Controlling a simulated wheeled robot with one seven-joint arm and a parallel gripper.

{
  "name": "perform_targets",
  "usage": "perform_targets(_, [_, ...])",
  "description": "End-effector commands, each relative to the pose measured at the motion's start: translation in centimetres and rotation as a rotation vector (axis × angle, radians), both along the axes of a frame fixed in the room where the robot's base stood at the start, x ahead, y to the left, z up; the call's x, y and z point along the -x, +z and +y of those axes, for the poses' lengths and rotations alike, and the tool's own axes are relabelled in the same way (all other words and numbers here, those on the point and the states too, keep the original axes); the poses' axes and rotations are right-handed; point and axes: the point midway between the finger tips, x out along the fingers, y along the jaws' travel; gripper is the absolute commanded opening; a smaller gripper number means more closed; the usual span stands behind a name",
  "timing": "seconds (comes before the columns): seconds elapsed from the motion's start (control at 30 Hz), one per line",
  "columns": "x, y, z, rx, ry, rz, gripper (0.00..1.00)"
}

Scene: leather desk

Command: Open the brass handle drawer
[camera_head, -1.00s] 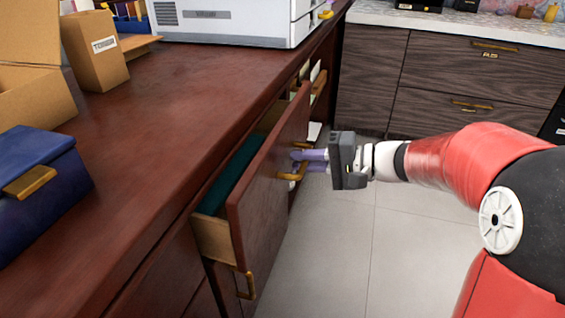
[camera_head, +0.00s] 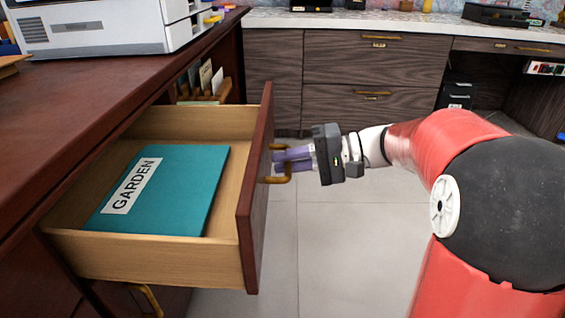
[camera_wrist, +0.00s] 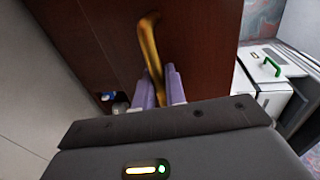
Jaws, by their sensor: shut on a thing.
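The drawer (camera_head: 256,195) is pulled well out of the reddish-brown desk (camera_head: 60,130). Its brass handle (camera_head: 276,179) is on the front panel, and it also shows in the wrist view (camera_wrist: 150,45). My gripper (camera_head: 285,160) is in front of the panel, its purple fingers shut on the handle. In the wrist view my gripper (camera_wrist: 158,90) has a finger on each side of the brass bar. Inside the drawer lies a teal folder (camera_head: 185,190) labelled GARDEN. The fingers hide part of the handle.
Another brass handle (camera_head: 150,300) shows below the open drawer. A white printer (camera_head: 100,28) stands on the desk. An open cubby with upright papers (camera_head: 205,78) is beyond the drawer. Dark wood cabinets (camera_head: 370,75) line the back. The tiled floor (camera_head: 340,240) on the right is clear.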

Motion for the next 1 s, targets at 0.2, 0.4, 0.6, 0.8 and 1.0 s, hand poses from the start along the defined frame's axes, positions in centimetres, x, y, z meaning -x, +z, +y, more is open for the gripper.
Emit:
perform_targets(0.2, [0.0,-0.1,-0.1,0.001,0.001,0.001,0.00])
perform_targets(0.4, [0.0,-0.1,-0.1,0.001,0.001,0.001,0.00])
perform_targets(0.6, [0.0,0.0,-0.1,0.001,0.000,0.001,0.30])
perform_targets(0.8, [0.0,0.0,-0.1,0.000,0.000,0.000,0.30])
perform_targets(1.0, [0.0,0.4,-1.8,0.001,-0.003,0.000,0.30])
